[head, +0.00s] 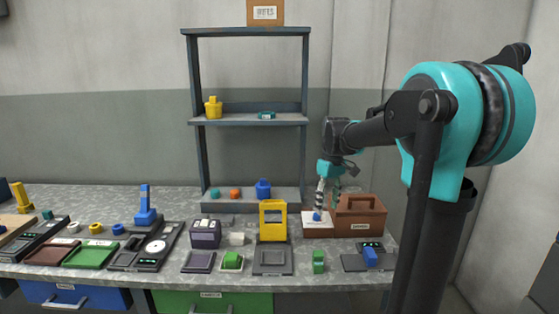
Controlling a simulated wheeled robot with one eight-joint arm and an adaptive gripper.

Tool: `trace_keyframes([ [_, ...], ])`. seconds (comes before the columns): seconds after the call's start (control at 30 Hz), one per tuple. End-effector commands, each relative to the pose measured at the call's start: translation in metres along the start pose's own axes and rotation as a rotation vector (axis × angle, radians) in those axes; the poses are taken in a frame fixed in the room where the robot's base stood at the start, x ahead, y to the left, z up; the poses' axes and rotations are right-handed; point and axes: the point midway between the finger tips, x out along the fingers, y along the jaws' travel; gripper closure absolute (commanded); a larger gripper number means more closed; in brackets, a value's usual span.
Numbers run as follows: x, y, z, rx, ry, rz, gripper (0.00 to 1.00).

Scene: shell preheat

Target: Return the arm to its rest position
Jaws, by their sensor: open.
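My arm reaches in from the right side of the head view. My gripper (328,188) hangs down at its end above the right part of the bench. Its two fingers are apart, one pale and one dark. A small blue piece (317,217) sits just below the fingers on a white-topped block (318,226). I cannot tell whether the fingers touch the blue piece. The brown box (363,219) stands close to the right of the gripper.
A grey shelf rack (246,119) stands at the back, with a yellow bottle (213,107) on it. A yellow frame press (273,221), a green block (319,261) and a blue-topped device (370,257) crowd the bench (210,283). There is free air above the bench.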

Motion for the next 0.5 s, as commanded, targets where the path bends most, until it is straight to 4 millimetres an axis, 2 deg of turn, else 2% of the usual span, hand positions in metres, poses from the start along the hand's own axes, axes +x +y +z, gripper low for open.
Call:
trace_keyframes([
  [0.27,0.020,-0.006,0.020,0.067,0.036,0.026,0.51],
  [0.5,0.049,-0.016,0.048,0.160,0.089,0.060,0.51],
])
